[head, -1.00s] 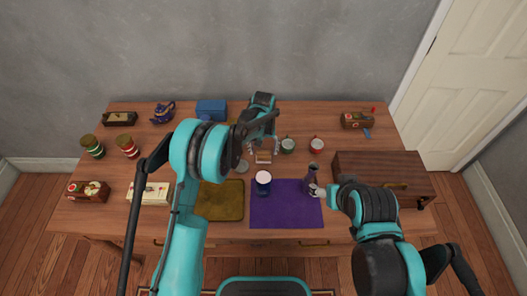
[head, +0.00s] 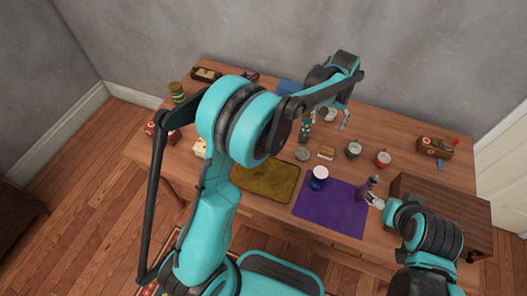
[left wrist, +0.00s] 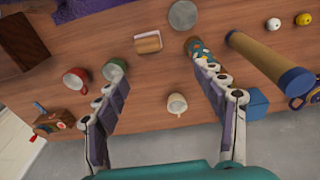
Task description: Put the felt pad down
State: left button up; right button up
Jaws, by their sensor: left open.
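A grey round disc (head: 302,154), likely the felt pad, lies flat on the wooden table, left of a small wooden block (head: 327,153). In the left wrist view the disc (left wrist: 184,14) is at the top edge, beyond the fingers and clear of them. My left gripper (left wrist: 160,78) is open with nothing between its fingers. It is above the back part of the table, over a white cup (left wrist: 176,103). My right gripper (head: 376,201) is low at the right, beside a purple bottle (head: 366,188); its fingers are too small to read.
A green cup (head: 353,149) and a red cup (head: 383,159) stand right of the block. A patterned bottle (left wrist: 196,46) stands near the left fingers. A blue-and-white cup (head: 318,178), purple mat (head: 330,218), gold tray (head: 265,184) and wooden box (head: 440,205) lie nearer the front.

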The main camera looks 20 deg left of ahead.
pick_arm(q)
jog(key=s+a+r+t, duration=0.2)
jog(key=s+a+r, duration=0.3)
jog(key=s, duration=0.2)
jog(key=s+a+r+t, duration=0.1)
jog(key=s+a+r, duration=0.4)
jog(key=s+r, duration=0.15)
jog(key=s+a+f+t, duration=0.1)
jog(key=s+a, duration=0.1)
jog(key=s, duration=0.4)
jog(key=s+a+f+t, duration=0.2)
jog(key=s, duration=0.5)
jog(key=shift+s+a+f, duration=0.15)
jog(key=shift+a+f, duration=0.15)
